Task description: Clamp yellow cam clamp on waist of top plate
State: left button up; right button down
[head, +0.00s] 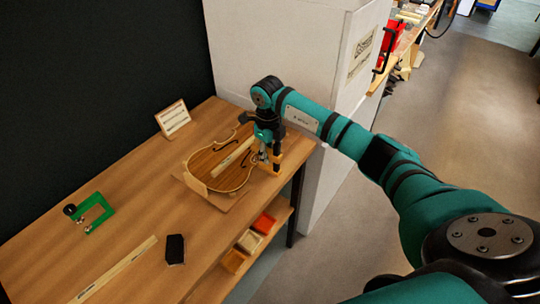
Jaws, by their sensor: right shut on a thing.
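The violin top plate (214,163) lies in the middle right of the bench on a thin wooden board (218,202). My right gripper (268,148) is over the plate's right edge near its waist, pointing down. It is shut on the yellow cam clamp (273,168), which stands upright at that edge. The gripper hides the clamp's upper part. I cannot tell whether the clamp's jaws touch the plate. My left gripper is out of view.
A small framed card (173,118) stands behind. Coloured bins (249,241) sit below the front edge. A white cabinet (280,50) rises behind my right arm.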

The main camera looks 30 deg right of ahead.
aim_at(255, 144)
jog(key=shift+w+a+b, duration=0.35)
jog(key=shift+w+b, duration=0.25)
jog(key=shift+w, duration=0.2)
jog(key=shift+w+a, duration=0.15)
jog(key=shift+w, duration=0.15)
jog(key=shift+w+a+b, duration=0.25)
jog(key=shift+w+b, duration=0.35)
jog(key=shift+w+a+b, duration=0.2)
jog(key=shift+w+b, duration=0.35)
jog(key=shift+b, duration=0.05)
jog(key=c, duration=1.1)
grip_release()
jog(key=shift+c, duration=0.2)
notch_tip(255, 144, up, 12)
